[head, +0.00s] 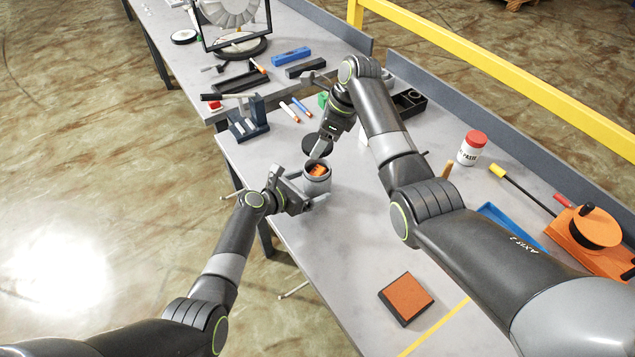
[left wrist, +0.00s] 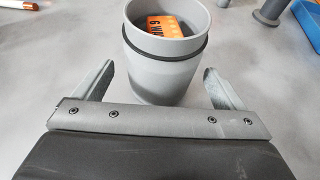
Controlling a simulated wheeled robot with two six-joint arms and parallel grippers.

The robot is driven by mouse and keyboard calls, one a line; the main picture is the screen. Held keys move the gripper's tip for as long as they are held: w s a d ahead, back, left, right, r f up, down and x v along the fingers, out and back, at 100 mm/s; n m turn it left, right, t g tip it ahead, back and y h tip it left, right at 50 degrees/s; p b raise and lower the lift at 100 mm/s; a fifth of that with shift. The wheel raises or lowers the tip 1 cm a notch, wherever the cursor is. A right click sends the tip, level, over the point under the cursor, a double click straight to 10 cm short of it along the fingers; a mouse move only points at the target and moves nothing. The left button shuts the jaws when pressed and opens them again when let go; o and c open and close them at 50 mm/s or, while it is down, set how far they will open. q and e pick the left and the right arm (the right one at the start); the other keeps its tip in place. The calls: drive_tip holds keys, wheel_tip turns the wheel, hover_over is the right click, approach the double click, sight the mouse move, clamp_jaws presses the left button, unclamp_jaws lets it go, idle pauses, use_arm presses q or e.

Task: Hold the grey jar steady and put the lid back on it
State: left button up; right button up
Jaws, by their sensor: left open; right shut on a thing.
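The grey jar (head: 317,186) stands upright and uncovered on the table, with an orange labelled thing inside; it also shows in the left wrist view (left wrist: 165,80), with a dark band below its rim. The fingertips on the lid are partly hidden.
A white jar with a red cap (head: 472,148), a blue tray (head: 508,227) and an orange reel (head: 588,230) lie to the right. An orange-topped block (head: 406,298) is in front. Pens (head: 296,108) and a small vise (head: 247,122) are behind. The table between jar and block is clear.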

sight(318, 179)
use_arm(q)
drive_tip(key=shift+x, duration=1.4)
drive_tip(key=shift+c, duration=0.4)
drive_tip(key=c, duration=1.3)
use_arm(e)
drive_tip(key=shift+a+f, duration=0.1)
drive_tip(key=shift+f, duration=2.35)
drive_tip(key=shift+f, duration=0.85)
drive_tip(key=shift+f, duration=0.55)
